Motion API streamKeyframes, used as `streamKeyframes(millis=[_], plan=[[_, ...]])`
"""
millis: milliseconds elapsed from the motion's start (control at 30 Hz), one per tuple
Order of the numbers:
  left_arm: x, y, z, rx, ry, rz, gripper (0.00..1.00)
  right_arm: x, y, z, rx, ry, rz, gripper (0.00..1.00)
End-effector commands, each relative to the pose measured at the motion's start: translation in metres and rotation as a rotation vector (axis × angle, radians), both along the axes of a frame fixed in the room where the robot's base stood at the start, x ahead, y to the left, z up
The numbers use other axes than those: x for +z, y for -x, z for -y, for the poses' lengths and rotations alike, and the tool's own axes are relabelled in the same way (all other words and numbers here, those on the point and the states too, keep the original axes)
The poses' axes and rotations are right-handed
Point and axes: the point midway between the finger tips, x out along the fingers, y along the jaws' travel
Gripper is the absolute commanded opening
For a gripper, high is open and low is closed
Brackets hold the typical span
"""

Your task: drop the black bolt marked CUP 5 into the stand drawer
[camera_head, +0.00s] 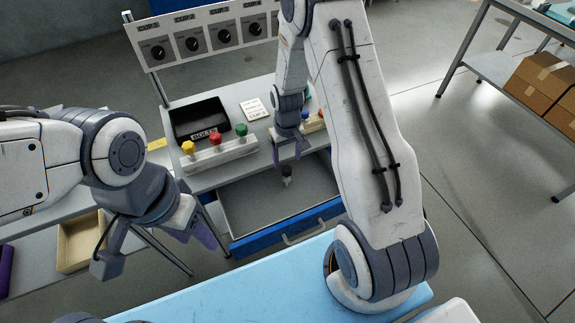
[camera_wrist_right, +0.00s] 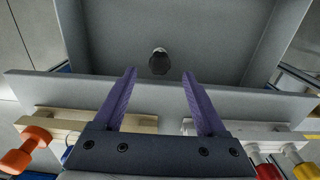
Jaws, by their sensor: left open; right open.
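The stand drawer (camera_head: 250,208) is pulled open, with a grey inside and a blue front. My right gripper (camera_head: 288,154) is over it, pointing down. In the right wrist view this gripper (camera_wrist_right: 160,76) is open, its purple fingers wide apart. A black bolt (camera_wrist_right: 159,63) with a paler end shows beyond the fingertips, touching neither finger, against the drawer's inside (camera_wrist_right: 110,40). It also shows in the head view (camera_head: 287,178) just below the gripper. I cannot tell whether it rests on the drawer floor or is in the air; its marking is unreadable. My left gripper (camera_head: 196,234) is open and empty, left of the drawer.
The stand top holds a black tray labelled BOLTS (camera_head: 199,118), a white card (camera_head: 254,109) and a block with yellow, red and green knobs (camera_head: 220,155). A dial panel (camera_head: 205,38) stands behind. A blue surface (camera_head: 250,285) lies in front. Cardboard boxes (camera_head: 540,82) sit at right.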

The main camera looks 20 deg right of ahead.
Motion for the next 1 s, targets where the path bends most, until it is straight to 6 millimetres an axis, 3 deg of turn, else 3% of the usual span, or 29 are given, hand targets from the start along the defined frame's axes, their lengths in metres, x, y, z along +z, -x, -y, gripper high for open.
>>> streamKeyframes(millis=[33,200,433,567,667,800,900,1000], plan=[[0.000,0.000,0.000,0.000,0.000,0.000,0.50,0.014,-0.002,0.000,0.000,0.001,0.006,0.74],[0.000,0.000,0.000,0.000,0.000,0.000,0.50,0.047,-0.001,0.000,0.000,0.000,0.004,0.74],[0.001,0.000,0.000,0.000,0.000,0.000,0.50,0.070,0.001,-0.002,0.005,0.000,0.002,0.74],[0.001,0.000,0.000,0.000,0.000,0.000,0.50,0.097,0.011,-0.032,0.062,-0.004,0.011,0.74],[0.001,0.000,0.000,0.000,0.000,0.000,0.50,0.133,0.038,-0.077,0.155,-0.014,0.022,0.74],[0.001,0.000,0.000,0.000,0.000,0.000,0.50,0.182,0.107,-0.136,0.318,-0.036,0.031,0.74],[0.001,0.000,0.000,0.000,0.000,0.000,0.50,0.205,0.159,-0.159,0.426,-0.053,0.032,0.74],[0.001,0.000,0.000,0.000,0.000,0.000,0.50,0.217,0.203,-0.168,0.511,-0.070,0.032,0.74]])
